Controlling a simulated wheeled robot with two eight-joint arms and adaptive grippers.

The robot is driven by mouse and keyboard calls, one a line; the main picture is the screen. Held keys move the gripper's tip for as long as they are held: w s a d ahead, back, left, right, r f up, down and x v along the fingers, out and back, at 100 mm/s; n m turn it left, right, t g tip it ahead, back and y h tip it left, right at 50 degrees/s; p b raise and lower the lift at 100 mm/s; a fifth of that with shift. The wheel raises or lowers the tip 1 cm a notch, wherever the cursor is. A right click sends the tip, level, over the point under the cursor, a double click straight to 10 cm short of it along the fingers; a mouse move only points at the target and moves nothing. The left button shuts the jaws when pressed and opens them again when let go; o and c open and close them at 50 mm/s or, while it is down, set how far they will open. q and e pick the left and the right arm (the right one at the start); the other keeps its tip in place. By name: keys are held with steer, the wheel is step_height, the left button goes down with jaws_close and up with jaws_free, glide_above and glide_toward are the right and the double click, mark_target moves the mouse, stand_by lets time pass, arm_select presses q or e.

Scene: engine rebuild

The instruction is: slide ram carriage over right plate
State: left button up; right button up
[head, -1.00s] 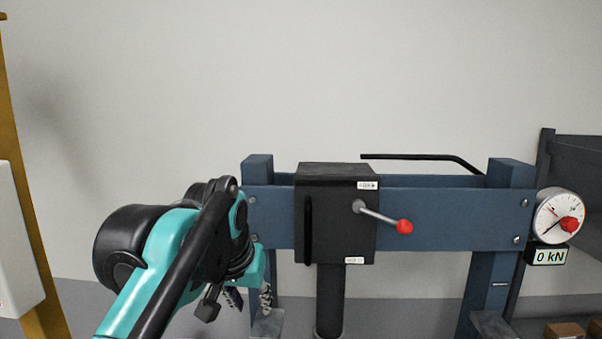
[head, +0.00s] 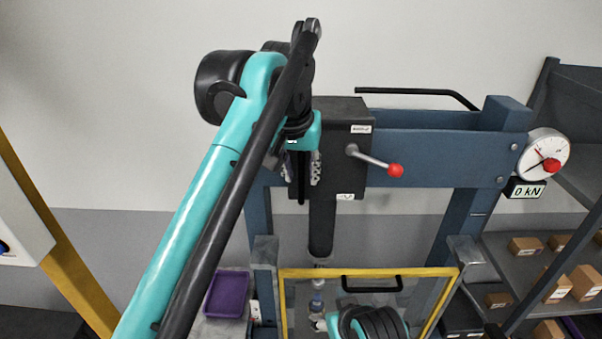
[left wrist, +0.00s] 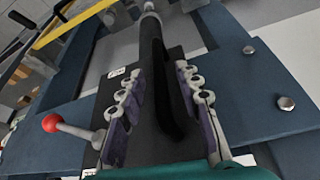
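The ram carriage (head: 337,117) is a black box on the blue crossbeam of a press, left of the beam's middle. It carries a red-knobbed lever (head: 395,170), and a dark ram (head: 321,228) hangs below it. My left gripper (head: 303,172) is in front of the carriage's left part. In the left wrist view its two fingers (left wrist: 165,105) stand apart on either side of the carriage's black bar handle (left wrist: 160,75). I cannot tell if they touch it. No right plate can be made out. My right gripper's fingers are not visible.
A yellow-framed clear guard (head: 368,272) stands below the beam, with part of my right arm (head: 375,322) at its bottom. A gauge (head: 542,157) reading 0 kN sits at the beam's right end. Shelves with boxes (head: 557,287) are at right. The beam right of the carriage looks clear.

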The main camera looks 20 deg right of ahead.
arm_select(q)
steer(key=shift+w+d+f, duration=0.1)
steer(key=shift+w+f, duration=0.05)
steer(key=shift+f, duration=0.4)
steer(key=shift+c, duration=0.2)
jaws_close()
